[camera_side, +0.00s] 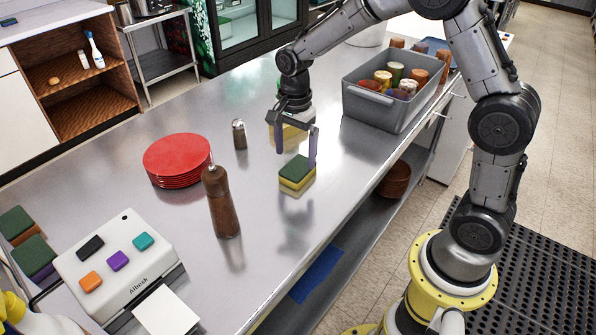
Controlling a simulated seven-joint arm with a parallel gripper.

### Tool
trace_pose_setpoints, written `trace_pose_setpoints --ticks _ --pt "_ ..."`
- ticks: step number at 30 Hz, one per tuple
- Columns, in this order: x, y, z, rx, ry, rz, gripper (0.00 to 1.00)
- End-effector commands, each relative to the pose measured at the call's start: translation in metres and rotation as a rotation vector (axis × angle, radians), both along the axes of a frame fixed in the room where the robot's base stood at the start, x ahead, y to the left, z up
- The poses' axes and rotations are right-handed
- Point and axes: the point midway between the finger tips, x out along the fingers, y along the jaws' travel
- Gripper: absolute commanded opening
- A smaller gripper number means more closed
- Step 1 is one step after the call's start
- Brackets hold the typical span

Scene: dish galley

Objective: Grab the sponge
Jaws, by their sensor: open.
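A sponge (297,175) with a dark green top and yellow lower part lies flat on the steel counter, near its middle. My gripper (295,158) points down, with its fingers spread and nothing between them. In the picture, the sponge appears just below the fingertips, close to the right finger. I cannot tell the exact height or depth gap. A second yellow block (290,132), possibly another sponge, shows behind the fingers and is partly hidden by them.
Red stacked plates (177,157), a wooden pepper mill (222,205) and a small shaker (239,134) stand left of the sponge. A grey bin (385,112) of jars stands behind right. A white button box (118,262) sits front left. The counter around the sponge is clear.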

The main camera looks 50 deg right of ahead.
Motion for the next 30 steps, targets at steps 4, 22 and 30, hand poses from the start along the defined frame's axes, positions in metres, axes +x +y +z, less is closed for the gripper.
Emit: trace_pose_setpoints --ticks 4,22,30 --pt "-0.005 -0.001 -0.023 0.0 0.005 0.0 1.0" --pt "-0.003 -0.001 -0.041 0.0 0.001 0.0 0.69" --pt "-0.003 -0.001 -0.041 0.0 0.001 0.0 0.22"
